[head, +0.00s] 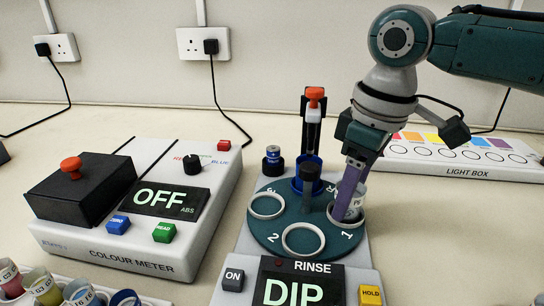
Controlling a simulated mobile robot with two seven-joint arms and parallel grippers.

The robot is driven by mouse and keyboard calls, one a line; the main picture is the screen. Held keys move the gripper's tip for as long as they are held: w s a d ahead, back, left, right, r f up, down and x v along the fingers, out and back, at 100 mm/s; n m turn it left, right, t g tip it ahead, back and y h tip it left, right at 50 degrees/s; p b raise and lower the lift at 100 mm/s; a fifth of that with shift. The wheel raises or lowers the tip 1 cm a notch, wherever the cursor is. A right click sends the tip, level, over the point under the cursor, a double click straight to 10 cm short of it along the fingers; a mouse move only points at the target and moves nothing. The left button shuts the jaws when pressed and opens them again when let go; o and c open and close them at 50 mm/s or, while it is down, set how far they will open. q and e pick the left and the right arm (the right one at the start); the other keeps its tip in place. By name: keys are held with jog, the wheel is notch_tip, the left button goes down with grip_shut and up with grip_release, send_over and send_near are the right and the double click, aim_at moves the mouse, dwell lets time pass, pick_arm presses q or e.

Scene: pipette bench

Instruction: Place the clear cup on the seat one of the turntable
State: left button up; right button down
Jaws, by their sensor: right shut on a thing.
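The turntable (277,240) is a round teal plate with white ring seats and numbers 1 and 2 showing. The seat one ring (346,222) is at its right side, beside the number 1. My right gripper (350,200) comes down from the upper right, with its purple fingers at seat one. It is shut on the clear cup (359,200), which shows only partly behind the fingers. The cup is at the seat one ring; whether its base rests on the plate is hidden. My left gripper is not in view.
A pipette with an orange top (314,100) stands behind the turntable, near a small dark bottle (273,161). The colour meter (135,215) is to the left. The light box (455,160) is at the back right. Several labelled cups (42,287) stand at the front left.

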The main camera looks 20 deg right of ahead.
jog(key=shift+c, duration=1.4)
grip_release()
jog(key=shift+f, duration=0.1)
notch_tip(320, 180, up, 12)
jog(key=s+p, duration=0.1)
jog(key=shift+d+p, duration=0.35)
jog(key=shift+p, duration=0.05)
jog(key=shift+s, duration=0.1)
